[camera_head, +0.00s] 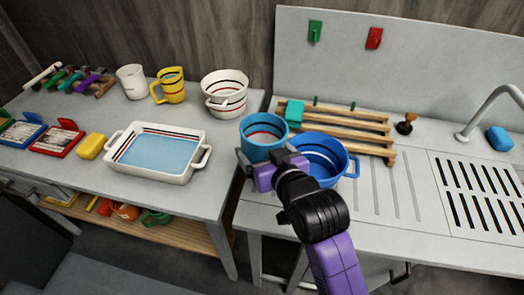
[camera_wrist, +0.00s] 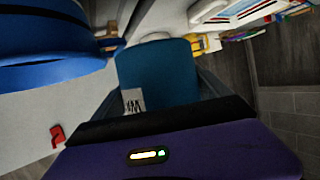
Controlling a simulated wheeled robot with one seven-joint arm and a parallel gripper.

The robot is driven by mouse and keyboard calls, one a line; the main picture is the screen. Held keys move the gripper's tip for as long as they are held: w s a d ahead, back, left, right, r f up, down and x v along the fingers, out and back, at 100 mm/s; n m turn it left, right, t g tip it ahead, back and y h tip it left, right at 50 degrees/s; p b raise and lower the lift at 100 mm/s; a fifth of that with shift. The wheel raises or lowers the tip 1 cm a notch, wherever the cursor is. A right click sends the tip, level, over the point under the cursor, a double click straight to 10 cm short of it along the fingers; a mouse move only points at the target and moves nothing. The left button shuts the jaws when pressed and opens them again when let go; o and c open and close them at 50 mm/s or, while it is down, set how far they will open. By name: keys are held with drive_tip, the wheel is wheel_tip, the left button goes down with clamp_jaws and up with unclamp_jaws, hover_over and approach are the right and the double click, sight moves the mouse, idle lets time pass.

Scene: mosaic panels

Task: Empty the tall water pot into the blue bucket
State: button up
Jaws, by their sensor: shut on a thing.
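A teal-blue pot (camera_head: 262,150), which I take to be the tall water pot, is held in my gripper (camera_head: 266,161). It looks about upright, with dark and red bands showing inside its rim. In the wrist view the pot (camera_wrist: 158,68) sits between the fingers, with a small marked label low on its side. The blue bucket (camera_head: 346,165) stands just right of the pot on the right-hand counter, partly hidden by my wrist. The bucket (camera_wrist: 50,45) also fills the upper left of the wrist view. I cannot tell the pot's water level.
A wooden rack (camera_head: 365,131) with a green block lies behind the bucket. A tap (camera_head: 490,101) and slotted drainer (camera_head: 475,190) are at right. The left table holds a white basin (camera_head: 191,165) of water, a yellow jug (camera_head: 171,88) and white pots. A gap separates table and counter.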

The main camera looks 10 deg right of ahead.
drive_tip(key=shift+d+r+m+y, duration=0.25)
drive_tip(key=shift+r+m+y, duration=0.05)
drive_tip(key=shift+r+m, duration=0.1)
drive_tip(key=shift+b, duration=0.45)
drive_tip(key=shift+d+f+m+y+b, duration=0.2)
drive_tip(key=shift+d+m+y+b, duration=0.25)
drive_tip(key=shift+m+b, duration=0.3)
drive_tip(key=shift+r, duration=0.1)
drive_tip(key=shift+w+d+r+m+y+b, duration=0.1)
drive_tip(key=shift+d+r+m+y+b, duration=0.3)
drive_tip(key=shift+r+m, duration=0.2)
drive_tip(key=shift+f+m+t, duration=0.15)
drive_tip(key=shift+m+t, duration=0.1)
drive_tip(key=shift+t, duration=0.05)
drive_tip(key=shift+w+d+f+m+y+b, duration=0.1)
drive_tip(key=shift+d+m+y+b, duration=0.25)
drive_tip(key=shift+b, duration=0.55)
drive_tip(key=shift+d, duration=0.1)
